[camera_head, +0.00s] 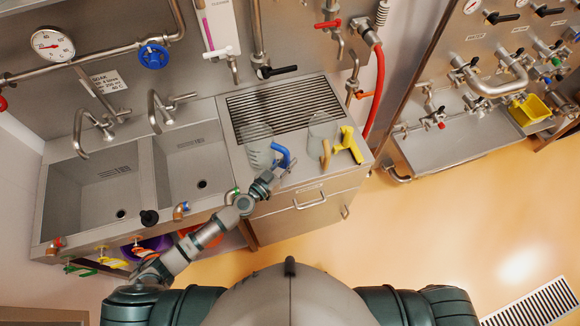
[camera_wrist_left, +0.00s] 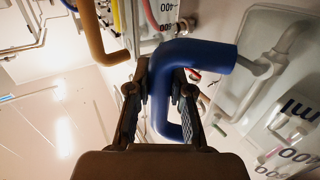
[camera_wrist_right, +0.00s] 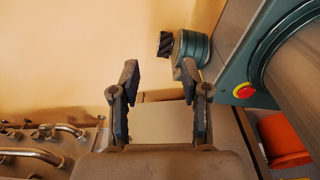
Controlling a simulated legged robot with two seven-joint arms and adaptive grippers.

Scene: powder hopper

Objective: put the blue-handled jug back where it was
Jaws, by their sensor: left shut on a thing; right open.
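The clear jug (camera_head: 257,150) with the blue handle (camera_head: 282,154) is at the left part of the steel counter, in front of the ribbed drainer and close to the right basin's edge. My left gripper (camera_head: 268,180) is shut on the blue handle. In the left wrist view the handle (camera_wrist_left: 195,52) passes between the fingers, and the clear wall with printed marks (camera_wrist_left: 288,110) is at the right. I cannot tell whether the jug touches the counter. My right gripper (camera_wrist_right: 158,72) is open and empty in the right wrist view, and is not seen in the head view.
A second clear jug (camera_head: 321,128) with a tan handle (camera_head: 325,153) stands just right, beside a yellow object (camera_head: 349,145). The ribbed drainer (camera_head: 285,105) behind is bare. Two empty basins (camera_head: 95,195) lie left. A red hose (camera_head: 376,95) hangs at the counter's right.

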